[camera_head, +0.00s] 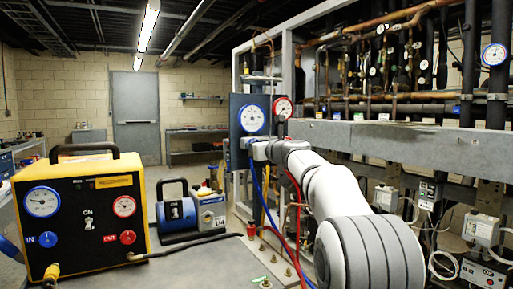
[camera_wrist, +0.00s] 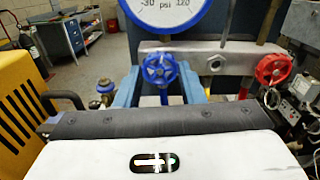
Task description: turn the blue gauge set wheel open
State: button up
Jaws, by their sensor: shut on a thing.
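The blue gauge set wheel (camera_wrist: 160,68) shows in the wrist view, below a large blue-rimmed gauge (camera_wrist: 172,12) on the metal manifold (camera_wrist: 235,58). My gripper (camera_wrist: 160,76) has one finger on each side of the wheel and is shut on it. A red wheel (camera_wrist: 273,68) sits at the manifold's right end, apart from my gripper. In the head view my gripper (camera_head: 262,151) reaches the gauge set below the blue gauge (camera_head: 252,119) and the red gauge (camera_head: 282,108). The blue wheel is hidden there by my gripper and arm.
A yellow machine (camera_head: 82,210) with gauges stands at the left. A blue pump (camera_head: 176,213) stands on the bench (camera_head: 190,262) behind it. Blue and red hoses (camera_head: 297,210) hang below the gauge set. The pipe rack's grey beam (camera_head: 400,140) runs along the right.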

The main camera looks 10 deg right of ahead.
jog(key=shift+f, duration=0.15)
jog(key=o, duration=1)
jog(key=shift+b+v, duration=0.5)
jog(key=shift+v, duration=3.35)
